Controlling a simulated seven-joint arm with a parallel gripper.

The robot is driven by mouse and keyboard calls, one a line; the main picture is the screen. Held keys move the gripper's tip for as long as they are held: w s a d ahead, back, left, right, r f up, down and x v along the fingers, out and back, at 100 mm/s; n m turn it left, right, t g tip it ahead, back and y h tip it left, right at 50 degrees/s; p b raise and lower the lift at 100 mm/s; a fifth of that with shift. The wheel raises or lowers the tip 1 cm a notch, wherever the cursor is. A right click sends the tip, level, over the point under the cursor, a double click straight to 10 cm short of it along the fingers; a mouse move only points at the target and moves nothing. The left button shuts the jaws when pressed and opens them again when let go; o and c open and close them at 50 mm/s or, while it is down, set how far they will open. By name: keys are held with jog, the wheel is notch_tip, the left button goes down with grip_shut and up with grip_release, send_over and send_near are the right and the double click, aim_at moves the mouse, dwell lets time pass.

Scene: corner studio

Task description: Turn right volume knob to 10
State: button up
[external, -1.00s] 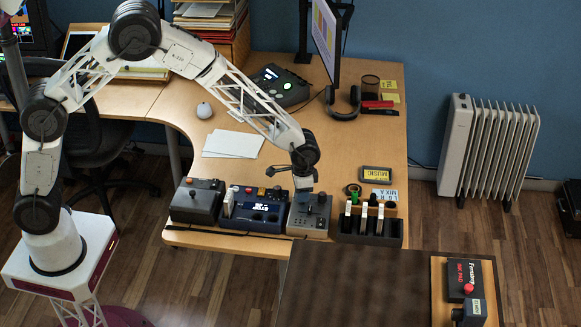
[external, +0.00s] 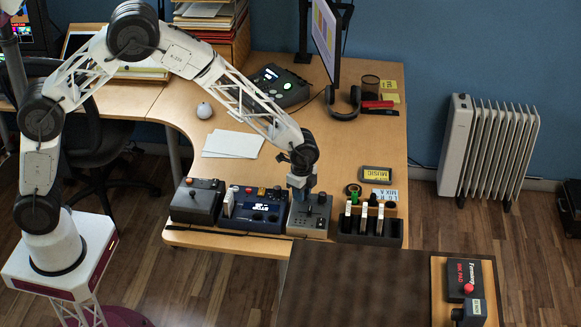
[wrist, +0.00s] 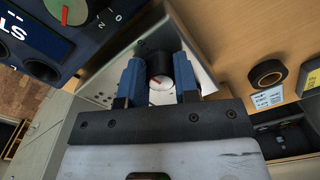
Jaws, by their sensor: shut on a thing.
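My gripper (wrist: 159,80) has its two blue fingers on either side of a round knob (wrist: 159,83) with a black body and a pale top bearing a red mark. It is shut on this knob, which stands on the metal-grey control box (wrist: 97,82). In the external view my gripper (external: 300,187) points down onto the far part of the grey box (external: 308,222). The knob is hidden there. No number scale around the held knob is readable in the wrist view.
A blue control box (external: 256,212) stands just left, with its own red-marked knob (wrist: 68,8) and numbers. A dark grey box (external: 196,203) is further left. A black slotted holder (external: 368,237) stands right, with a tape roll (wrist: 267,73) behind it.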

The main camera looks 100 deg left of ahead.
jog(key=shift+m, duration=0.3)
jog(key=o, duration=0.9)
jog(key=shift+o, duration=0.2)
jog(key=shift+r, duration=0.1)
jog(key=shift+r, duration=3.8)
jog(key=shift+d, duration=0.1)
